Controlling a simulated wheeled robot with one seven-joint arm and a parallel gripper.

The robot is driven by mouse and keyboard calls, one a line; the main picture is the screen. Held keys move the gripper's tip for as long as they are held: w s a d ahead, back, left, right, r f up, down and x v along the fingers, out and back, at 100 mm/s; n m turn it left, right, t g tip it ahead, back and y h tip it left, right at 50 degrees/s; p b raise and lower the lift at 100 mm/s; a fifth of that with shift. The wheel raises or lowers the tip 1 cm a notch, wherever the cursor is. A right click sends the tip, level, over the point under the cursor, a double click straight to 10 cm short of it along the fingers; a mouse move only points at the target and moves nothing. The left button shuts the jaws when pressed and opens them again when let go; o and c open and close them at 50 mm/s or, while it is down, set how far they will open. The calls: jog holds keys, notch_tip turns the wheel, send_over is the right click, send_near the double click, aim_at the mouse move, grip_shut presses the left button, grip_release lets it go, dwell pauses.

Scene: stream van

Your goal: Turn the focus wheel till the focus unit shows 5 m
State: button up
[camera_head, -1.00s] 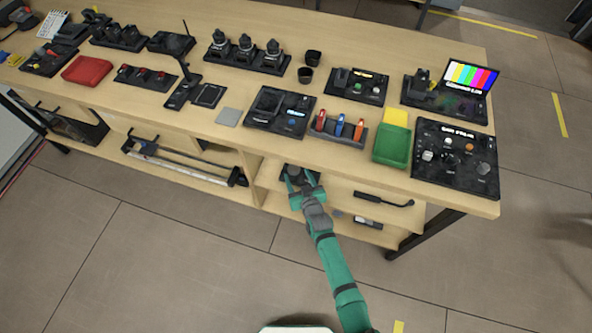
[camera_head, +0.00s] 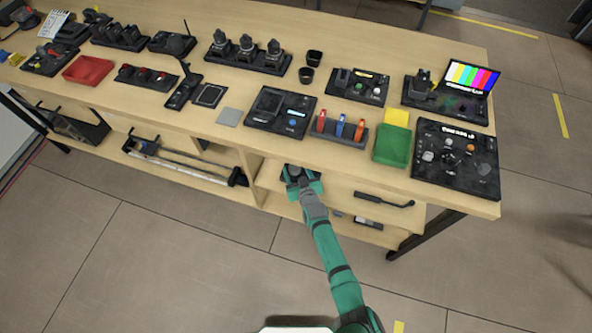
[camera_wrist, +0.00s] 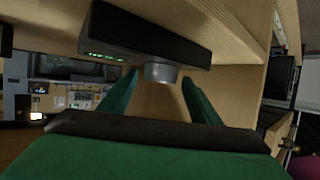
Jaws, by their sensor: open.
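The focus unit (camera_wrist: 140,36) is a black box at the top of the wrist view, against light wood. Its small green display (camera_wrist: 106,57) is lit, but too small and slanted to read. The focus wheel (camera_wrist: 161,72) is a short grey knob sticking out of the unit. My gripper (camera_wrist: 160,96) is open, with one green finger on each side of the wheel in the picture; I cannot tell whether either touches it. In the head view my gripper (camera_head: 303,187) is at the bench's front, below the top, and mostly hides the dark unit.
The wooden bench top (camera_head: 345,170) overhangs my gripper. A lower shelf (camera_head: 345,205) holds a black handled tool (camera_head: 385,199) to the right. A green tray (camera_head: 392,147) and a control panel (camera_head: 455,160) stand on top. The floor in front is clear.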

jog(key=c, duration=1.1)
jog(key=shift+o, duration=0.2)
jog(key=shift+a, duration=0.15)
